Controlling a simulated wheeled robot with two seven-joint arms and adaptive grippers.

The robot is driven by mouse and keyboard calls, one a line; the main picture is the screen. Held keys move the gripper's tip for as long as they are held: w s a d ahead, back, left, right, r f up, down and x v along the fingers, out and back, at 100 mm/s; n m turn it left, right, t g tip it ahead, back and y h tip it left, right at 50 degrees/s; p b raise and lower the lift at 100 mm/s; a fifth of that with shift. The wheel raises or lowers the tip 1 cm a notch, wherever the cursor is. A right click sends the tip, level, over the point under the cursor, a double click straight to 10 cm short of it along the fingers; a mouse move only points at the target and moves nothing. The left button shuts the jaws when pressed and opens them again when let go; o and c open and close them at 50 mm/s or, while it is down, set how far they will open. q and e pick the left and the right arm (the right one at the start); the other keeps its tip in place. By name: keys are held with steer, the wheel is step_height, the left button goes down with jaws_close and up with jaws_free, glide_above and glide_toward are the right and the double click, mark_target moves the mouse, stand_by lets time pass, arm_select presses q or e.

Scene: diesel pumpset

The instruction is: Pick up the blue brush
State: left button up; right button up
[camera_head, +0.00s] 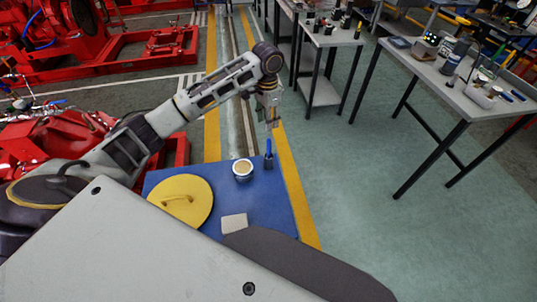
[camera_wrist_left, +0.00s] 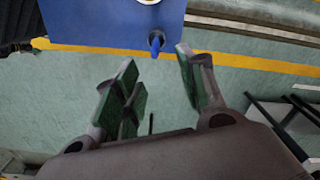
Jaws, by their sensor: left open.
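The blue brush (camera_head: 268,155) stands upright at the far right corner of the blue tabletop (camera_head: 262,198). My left gripper (camera_head: 271,122) is just above the brush, pointing down. In the left wrist view the brush (camera_wrist_left: 156,41) shows near the tabletop edge, ahead of the open fingers of my left gripper (camera_wrist_left: 155,78) and in line with the gap. Nothing is between the fingers, and they look apart from the brush. My right gripper is not in view.
A white cup (camera_head: 242,169) stands left of the brush. A yellow round lid with a handle (camera_head: 182,202) and a light flat block (camera_head: 234,223) lie nearer. Red machinery (camera_head: 110,55) is at left. Grey tables (camera_head: 460,95) stand at right, with open floor between.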

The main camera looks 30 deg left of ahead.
arm_select(q)
steer(key=shift+f, duration=4.25)
steer(key=shift+d+f, duration=0.1)
glide_above(269, 158)
steer(key=shift+w+a+f, duration=0.1)
steer(key=shift+w+f, duration=0.05)
steer(key=shift+f, duration=1.1)
steer(key=shift+w+a+f, duration=0.1)
steer(key=shift+f, duration=1.15)
steer(key=shift+c, duration=0.2)
jaws_close()
